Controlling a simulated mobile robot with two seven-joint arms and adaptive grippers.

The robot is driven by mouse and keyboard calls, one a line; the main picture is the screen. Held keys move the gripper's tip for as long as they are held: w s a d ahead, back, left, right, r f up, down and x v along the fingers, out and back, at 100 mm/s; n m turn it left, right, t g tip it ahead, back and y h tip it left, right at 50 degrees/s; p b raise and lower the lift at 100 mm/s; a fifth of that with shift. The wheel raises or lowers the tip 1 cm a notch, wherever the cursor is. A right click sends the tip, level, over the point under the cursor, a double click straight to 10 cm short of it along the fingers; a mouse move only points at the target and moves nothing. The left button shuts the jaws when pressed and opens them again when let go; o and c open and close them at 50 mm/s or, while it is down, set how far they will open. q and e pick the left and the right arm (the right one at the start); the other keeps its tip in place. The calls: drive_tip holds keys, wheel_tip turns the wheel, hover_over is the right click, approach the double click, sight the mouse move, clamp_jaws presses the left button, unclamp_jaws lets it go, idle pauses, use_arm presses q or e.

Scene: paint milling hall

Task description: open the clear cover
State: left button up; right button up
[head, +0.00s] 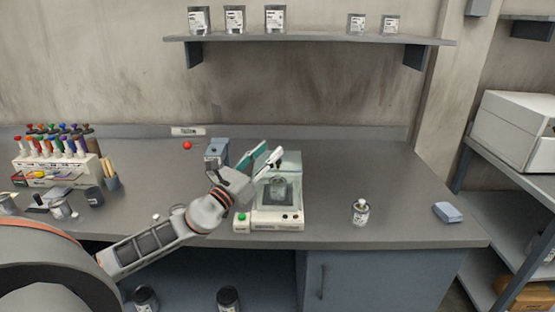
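The clear cover (291,168) is a see-through box over the small machine, and it appears closed. A metal can-like shape shows dimly behind its front. The machine's pale base (277,223) stands on the bench and has small dark knobs in front. My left gripper (271,149) is at the upper left of the cover, its two fingers apart with a gap between them and nothing seen in it. The fingers overlap the cover's left edge in the picture; I cannot tell whether they touch it. My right gripper is not in view.
A green-button box (241,221) sits left of the machine. A blue-grey device (217,150) stands behind my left wrist. A small can (360,211) and a blue block (447,212) stand to the right. A bottle rack (56,165) is at the left. The bench's right back is clear.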

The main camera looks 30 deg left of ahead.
sight(278, 171)
use_arm(q)
drive_tip(key=w+a+f+m+g+h, duration=0.1)
drive_tip(key=a+f+m+g+h, duration=0.1)
drive_tip(key=a+f+g, duration=0.35)
drive_tip(key=shift+t, duration=0.85)
drive_tip(key=shift+w+d+f, duration=0.25)
drive_tip(key=shift+w+d, duration=0.35)
drive_tip(key=shift+w, duration=0.7)
drive_tip(key=shift+w+d+f, duration=0.2)
drive_tip(key=shift+w+d, duration=0.35)
drive_tip(key=shift+w, duration=0.75)
drive_tip(key=shift+w+d+f, duration=0.25)
drive_tip(key=shift+w+d, duration=0.35)
drive_tip(key=shift+w, duration=0.7)
drive_tip(key=shift+c, duration=0.5)
clamp_jaws()
